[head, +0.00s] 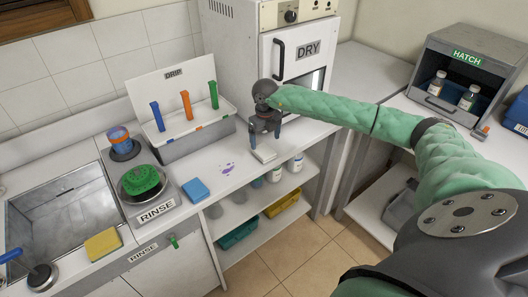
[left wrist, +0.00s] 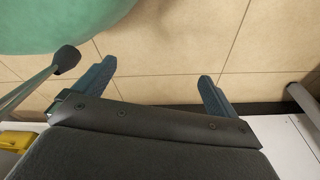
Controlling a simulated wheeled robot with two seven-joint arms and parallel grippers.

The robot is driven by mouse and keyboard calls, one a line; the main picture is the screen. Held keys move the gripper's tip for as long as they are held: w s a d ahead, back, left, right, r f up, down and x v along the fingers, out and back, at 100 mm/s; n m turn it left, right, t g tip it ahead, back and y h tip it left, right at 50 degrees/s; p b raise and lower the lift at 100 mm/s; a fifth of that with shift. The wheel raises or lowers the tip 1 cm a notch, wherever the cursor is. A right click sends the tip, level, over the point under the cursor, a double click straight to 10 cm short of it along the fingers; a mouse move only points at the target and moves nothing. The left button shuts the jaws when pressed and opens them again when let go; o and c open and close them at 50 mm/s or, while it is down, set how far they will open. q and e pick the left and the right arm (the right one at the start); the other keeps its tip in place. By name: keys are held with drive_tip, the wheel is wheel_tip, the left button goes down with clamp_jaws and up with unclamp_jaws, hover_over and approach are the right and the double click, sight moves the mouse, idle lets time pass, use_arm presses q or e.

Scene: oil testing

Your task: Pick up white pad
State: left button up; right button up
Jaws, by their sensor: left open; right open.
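A small white pad (head: 264,156) lies near the front edge of the white counter, below a small grey part that shows between the fingers. My right gripper (head: 265,138) points down right above and behind the pad, its two dark fingers apart. I cannot tell whether the fingers touch the pad. My left gripper is outside the head view. In the left wrist view my left gripper (left wrist: 154,88) is open and empty, with its blue-grey fingers spread over tiled floor.
A purple stain (head: 228,169) and a blue sponge (head: 196,190) lie left of the pad. The DRIP box (head: 195,143) with coloured clips stands behind. The DRY oven (head: 285,60) is at the back. A lower shelf holds bottles and bins. The HATCH box (head: 468,55) is far right.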

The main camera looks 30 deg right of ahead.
sight(264, 150)
drive_tip(key=f+p, duration=0.2)
drive_tip(key=f, duration=0.1)
drive_tip(key=f+p, duration=0.1)
drive_tip(key=shift+a+f+p, duration=0.15)
drive_tip(key=shift+a+p, duration=0.15)
drive_tip(key=shift+p, duration=0.05)
drive_tip(key=shift+f, duration=0.4)
use_arm(q)
drive_tip(key=s+a+f, duration=0.1)
drive_tip(key=s, duration=0.8)
drive_tip(key=shift+s+a+f+g, duration=0.2)
drive_tip(key=shift+f+g, duration=0.05)
drive_tip(key=shift+g, duration=0.15)
use_arm(e)
drive_tip(key=c, duration=1)
